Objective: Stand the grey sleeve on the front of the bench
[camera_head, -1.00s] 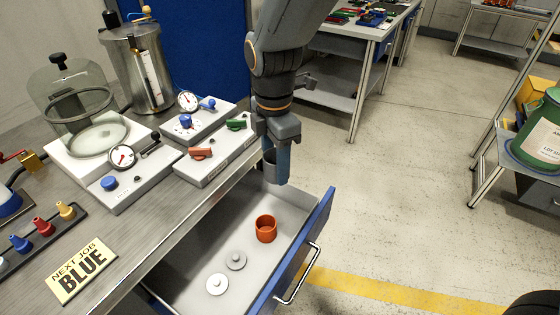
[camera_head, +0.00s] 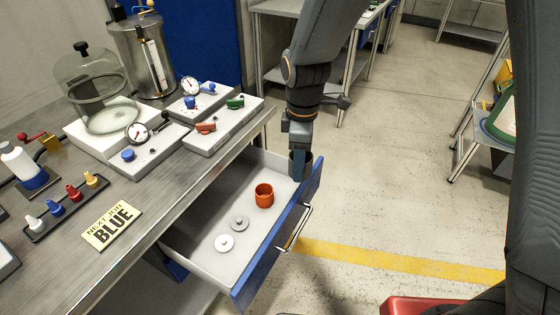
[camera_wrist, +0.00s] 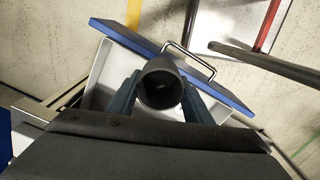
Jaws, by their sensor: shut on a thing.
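The grey sleeve (camera_wrist: 161,69) is a short dark grey tube. In the wrist view I look into its open end. My gripper (camera_wrist: 158,98) is shut on it, with one blue-grey finger on each side. In the head view my gripper (camera_head: 299,164) points down over the far right part of the open drawer (camera_head: 205,262), close to its blue front. The sleeve is mostly hidden by the fingers there. The bench (camera_head: 165,200) is a metal-topped table left of the drawer, and its front strip runs diagonally beside the drawer.
An orange-red cup (camera_head: 264,196) and two grey discs (camera_head: 224,243) lie in the drawer. Valve panels (camera_head: 222,125) stand farther back. Bare bench shows right of the sign.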

